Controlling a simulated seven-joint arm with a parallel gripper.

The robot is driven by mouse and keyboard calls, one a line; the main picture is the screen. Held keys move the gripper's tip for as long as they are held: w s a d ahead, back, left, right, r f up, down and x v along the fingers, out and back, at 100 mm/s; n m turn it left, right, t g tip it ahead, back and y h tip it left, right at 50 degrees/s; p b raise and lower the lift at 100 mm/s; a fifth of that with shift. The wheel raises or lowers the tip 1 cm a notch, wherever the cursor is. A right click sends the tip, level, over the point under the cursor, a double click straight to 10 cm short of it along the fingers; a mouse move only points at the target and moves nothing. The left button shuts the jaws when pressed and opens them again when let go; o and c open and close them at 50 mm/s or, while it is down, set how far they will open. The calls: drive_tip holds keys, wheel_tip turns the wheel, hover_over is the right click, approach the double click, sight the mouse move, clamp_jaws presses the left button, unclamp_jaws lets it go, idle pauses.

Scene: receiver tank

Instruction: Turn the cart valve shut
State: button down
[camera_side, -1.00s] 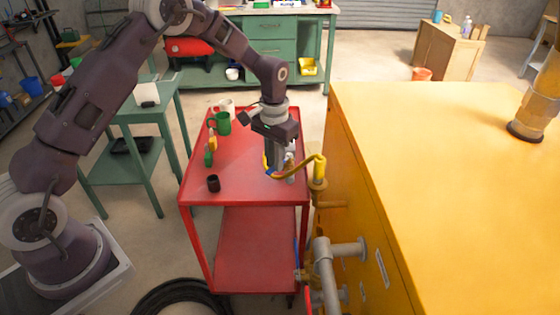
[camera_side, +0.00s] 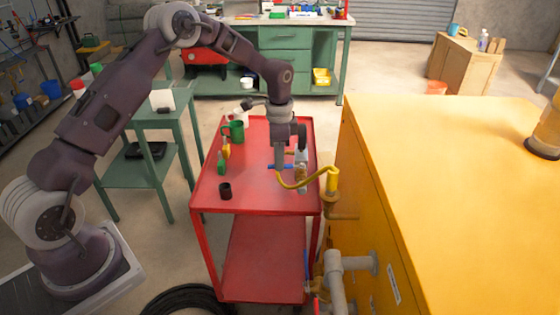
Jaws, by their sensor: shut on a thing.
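The cart valve (camera_side: 300,178) is on the right side of the red cart (camera_side: 250,190) top, near the cart's edge. A blue bar (camera_side: 271,166), which looks like its handle, lies crosswise in the picture. A curved yellow hose (camera_side: 300,185) runs from beneath my gripper to a yellow fitting (camera_side: 332,180) by the yellow tank. My gripper (camera_side: 281,162) points down and is shut on the blue handle. The fingertips are small here and partly merge with the handle and hose.
Green and white mugs (camera_side: 236,131), small yellow and green bottles (camera_side: 222,160) and a black cup (camera_side: 225,191) stand on the cart. The yellow tank (camera_side: 440,170) rises close on the right, with grey piping (camera_side: 335,275) below. The cart's front middle is clear.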

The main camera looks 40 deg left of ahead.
drive_tip(key=shift+w+a+m, duration=0.2)
drive_tip(key=shift+w+m, duration=0.05)
drive_tip(key=shift+m, duration=0.15)
idle(0.3)
drive_tip(key=c, duration=1.4)
unclamp_jaws()
wheel_tip(320, 180, up, 7)
drive_tip(key=shift+r, duration=0.1)
